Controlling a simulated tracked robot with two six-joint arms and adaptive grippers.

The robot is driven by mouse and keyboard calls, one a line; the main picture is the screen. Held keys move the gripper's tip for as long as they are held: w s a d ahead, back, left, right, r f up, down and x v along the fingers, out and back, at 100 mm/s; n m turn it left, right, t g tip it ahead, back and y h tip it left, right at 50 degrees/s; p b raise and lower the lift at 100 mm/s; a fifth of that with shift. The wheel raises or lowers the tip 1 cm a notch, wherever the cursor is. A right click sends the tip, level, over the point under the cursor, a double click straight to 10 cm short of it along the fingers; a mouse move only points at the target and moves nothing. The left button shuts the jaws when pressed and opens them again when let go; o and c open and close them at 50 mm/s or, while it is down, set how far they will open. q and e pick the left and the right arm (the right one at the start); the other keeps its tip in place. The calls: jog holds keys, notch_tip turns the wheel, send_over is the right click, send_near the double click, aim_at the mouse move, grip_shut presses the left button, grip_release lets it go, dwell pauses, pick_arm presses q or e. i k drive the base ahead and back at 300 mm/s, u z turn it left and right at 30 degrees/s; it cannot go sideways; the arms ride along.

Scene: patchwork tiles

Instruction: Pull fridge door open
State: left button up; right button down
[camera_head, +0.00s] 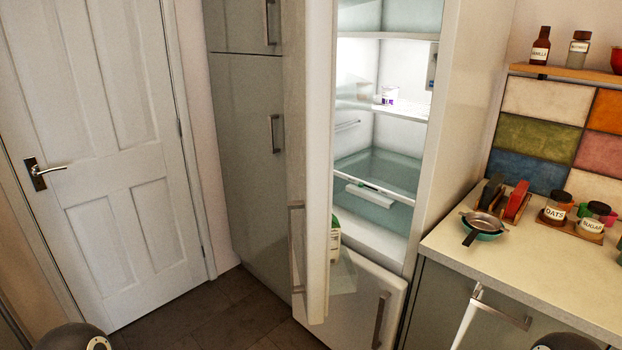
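The fridge door (319,160) stands wide open, swung out to the left and seen nearly edge-on. Its long vertical handle (297,250) is on the left face of the door. The lit fridge interior (395,140) shows shelves, a small white tub (390,95) and a clear drawer (378,178). A carton with a green top (335,243) sits low on the inner side of the door. Dark rounded parts of my arms show at the bottom left and bottom right edges. Neither gripper is in view, and nothing of mine is seen touching the door.
A lower white door (352,302) with its own handle is shut below the fridge. A tall grey cupboard (243,150) stands left of it. The counter (520,265) at right holds a pan and jars. Dark floor (215,315) is clear at lower left.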

aim_at(309, 29)
jog(key=i, duration=0.85)
jog(key=u, duration=0.4)
